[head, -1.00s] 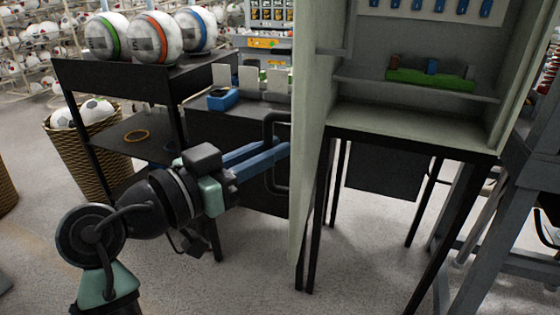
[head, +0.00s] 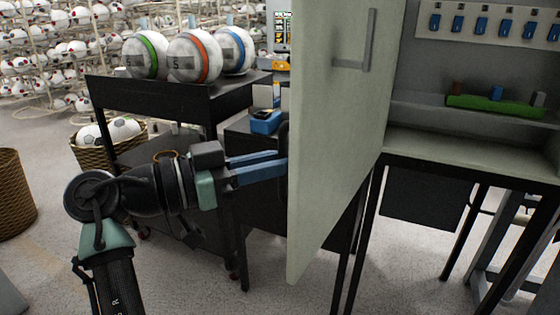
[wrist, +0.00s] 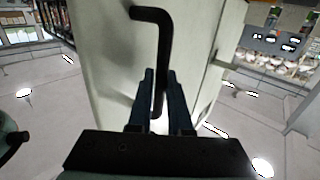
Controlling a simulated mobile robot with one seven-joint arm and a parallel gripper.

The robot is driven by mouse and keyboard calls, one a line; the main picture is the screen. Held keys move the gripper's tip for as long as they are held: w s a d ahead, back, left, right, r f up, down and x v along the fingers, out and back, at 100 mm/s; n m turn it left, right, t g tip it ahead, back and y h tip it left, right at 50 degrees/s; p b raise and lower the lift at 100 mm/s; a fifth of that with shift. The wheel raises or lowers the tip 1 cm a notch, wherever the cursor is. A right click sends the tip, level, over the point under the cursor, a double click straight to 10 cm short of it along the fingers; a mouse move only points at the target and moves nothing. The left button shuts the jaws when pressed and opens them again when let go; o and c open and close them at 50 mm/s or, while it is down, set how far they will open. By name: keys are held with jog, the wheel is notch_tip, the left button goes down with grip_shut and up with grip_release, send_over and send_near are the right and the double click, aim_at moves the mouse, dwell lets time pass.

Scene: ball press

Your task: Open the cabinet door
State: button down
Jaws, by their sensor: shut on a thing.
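The cabinet door (head: 335,130) is a pale green-grey panel swung open, its inner face toward the head camera. A grey bracket (head: 368,45) is on that inner face. The black door handle (wrist: 163,50) shows in the wrist view as a bent bar on the door's outer face; in the head view it is mostly hidden behind the door's edge. My gripper (head: 283,165) reaches to the handle from the left. In the wrist view its two blue fingers (wrist: 160,95) are shut on the lower part of the handle. The cabinet interior (head: 460,145) is exposed.
Inside the cabinet, a green block (head: 495,104) lies on a shelf, with blue items (head: 482,24) hanging above. A black cart (head: 170,95) with several balls stands behind my arm. A wicker basket (head: 15,190) is at far left. Floor is clear below the door.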

jog(key=shift+d, duration=0.15)
jog(key=c, duration=0.8)
grip_release()
jog(key=shift+w, duration=0.1)
jog(key=shift+c, duration=0.2)
jog(key=v, duration=1.3)
